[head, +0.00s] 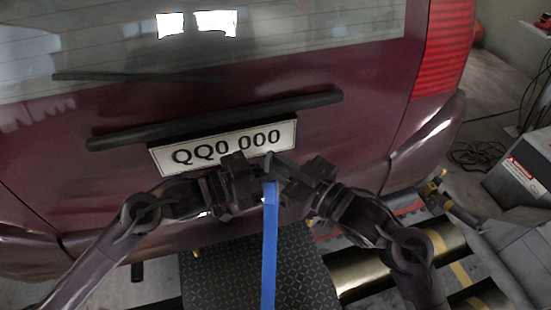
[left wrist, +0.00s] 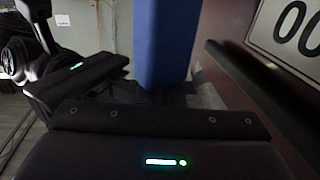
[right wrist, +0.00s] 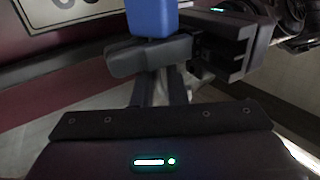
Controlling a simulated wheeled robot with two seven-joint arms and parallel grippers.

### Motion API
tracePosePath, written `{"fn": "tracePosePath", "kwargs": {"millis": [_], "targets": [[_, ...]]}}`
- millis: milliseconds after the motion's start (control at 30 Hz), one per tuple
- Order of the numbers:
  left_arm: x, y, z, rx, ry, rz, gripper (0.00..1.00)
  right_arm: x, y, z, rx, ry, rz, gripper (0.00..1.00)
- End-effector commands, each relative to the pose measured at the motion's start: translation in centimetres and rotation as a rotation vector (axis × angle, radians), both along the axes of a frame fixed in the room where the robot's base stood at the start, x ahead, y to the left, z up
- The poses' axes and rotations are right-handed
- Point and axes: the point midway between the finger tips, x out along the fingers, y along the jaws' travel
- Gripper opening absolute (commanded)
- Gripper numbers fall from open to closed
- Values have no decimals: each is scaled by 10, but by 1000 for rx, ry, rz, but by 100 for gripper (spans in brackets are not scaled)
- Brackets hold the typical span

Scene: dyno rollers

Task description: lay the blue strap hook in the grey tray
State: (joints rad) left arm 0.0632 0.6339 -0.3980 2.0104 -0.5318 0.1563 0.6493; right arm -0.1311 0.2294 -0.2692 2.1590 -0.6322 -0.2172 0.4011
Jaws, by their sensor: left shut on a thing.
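The blue strap hook (head: 269,245) shows as a long blue strap. It hangs from between my grippers past the lower edge of the head view. It also shows upright in the left wrist view (left wrist: 165,40) and in part in the right wrist view (right wrist: 152,18). My left gripper (head: 262,180) is shut on its upper end. My right gripper (head: 282,172) is close beside the left one at the strap's top; its fingers are too dark and overlapped to tell open from shut. I see no grey tray.
A dark red car's rear with a number plate (head: 226,146) and black bar (head: 215,120) is just ahead. Below are a dark patterned floor plate (head: 215,270) and shiny rollers (head: 360,272). A grey machine (head: 520,170) with a warning label and cables stand at right.

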Motion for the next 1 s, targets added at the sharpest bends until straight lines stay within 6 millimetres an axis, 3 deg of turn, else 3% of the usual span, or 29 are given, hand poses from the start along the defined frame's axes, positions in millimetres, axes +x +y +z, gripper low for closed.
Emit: {"fn": "tracePosePath", "kwargs": {"millis": [133,233,367,400,600,867,1000], "targets": [[0,-1,1,-2,-1,-1,0,-2,2,0,0,0,6,13],[0,-1,1,-2,-1,-1,0,-2,2,0,0,0,6,1],[0,-1,1,-2,-1,0,0,-3,2,0,0,0,9,0],[0,-1,1,-1,0,0,9,-3,2,1,2,-1,10,0],[0,0,1,-1,0,0,33,-2,2,1,2,-1,7,0],[0,1,0,0,0,0,33,-1,1,1,2,-1,4,0],[-5,10,-1,0,1,2,33,-1,0,1,2,-1,3,0]]}}
